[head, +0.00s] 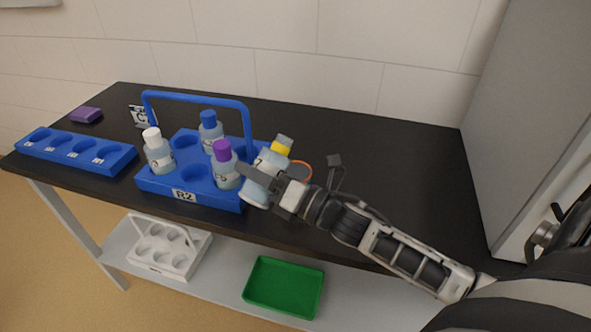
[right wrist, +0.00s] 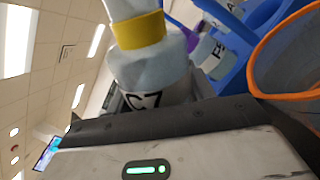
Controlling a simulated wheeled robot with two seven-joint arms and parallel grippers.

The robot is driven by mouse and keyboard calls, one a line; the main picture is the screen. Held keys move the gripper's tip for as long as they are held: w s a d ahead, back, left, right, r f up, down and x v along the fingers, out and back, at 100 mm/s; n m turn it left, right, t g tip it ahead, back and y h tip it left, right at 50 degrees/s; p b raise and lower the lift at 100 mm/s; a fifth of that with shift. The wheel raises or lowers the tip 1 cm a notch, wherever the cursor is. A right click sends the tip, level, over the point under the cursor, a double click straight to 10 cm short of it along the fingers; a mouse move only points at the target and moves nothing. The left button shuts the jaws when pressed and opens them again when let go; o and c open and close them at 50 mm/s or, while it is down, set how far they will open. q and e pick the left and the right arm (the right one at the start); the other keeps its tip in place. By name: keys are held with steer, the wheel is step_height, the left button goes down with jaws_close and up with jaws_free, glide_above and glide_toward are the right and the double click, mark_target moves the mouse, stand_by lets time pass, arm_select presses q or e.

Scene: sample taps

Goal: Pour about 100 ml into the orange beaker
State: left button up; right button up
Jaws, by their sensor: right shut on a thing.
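My right gripper (head: 262,183) is shut on a pale bottle with a yellow collar (head: 281,147). The bottle is off the table at the right end of the blue rack and leans to the right, its top toward the orange-rimmed beaker. In the right wrist view the bottle (right wrist: 150,70) shows a label that seems to read C7. The orange beaker (head: 307,167) is mostly hidden behind my right gripper; its orange rim (right wrist: 262,44) and grey inside show close beside the bottle in the right wrist view. I cannot see any liquid stream or level. My left gripper is out of view.
The blue rack R2 (head: 160,184) with a tall handle holds white-capped (head: 158,152), blue-capped (head: 209,130) and purple-capped (head: 226,170) bottles. A blue holder (head: 75,148) and purple block (head: 86,114) are at left. The right tabletop is clear. A green tray (head: 284,288) is below.

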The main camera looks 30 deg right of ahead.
steer(key=shift+a+r+m+p, duration=0.2)
steer(key=shift+r+m+p, duration=0.15)
steer(key=shift+m, duration=0.35)
stand_by(0.6)
steer(key=shift+f+b, duration=0.3)
steer(key=shift+b, duration=0.05)
steer(key=shift+s+a+f+m+t+b, duration=0.15)
steer(key=shift+f+m+t+b, duration=0.15)
steer(key=shift+f+m+b, duration=1)
steer(key=shift+a+f+m+h, duration=0.1)
steer(key=shift+f+m+h, duration=0.1)
steer(key=shift+m+h, duration=0.45)
stand_by(1.2)
steer(key=shift+d+r+m+t+p, duration=0.25)
steer(key=shift+r+m+p, duration=0.2)
steer(key=shift+m, duration=0.3)
steer(key=shift+d+r+m+t+p, duration=0.2)
steer(key=shift+r+m+p, duration=0.15)
steer(key=shift+m+p, duration=0.3)
stand_by(1.8)
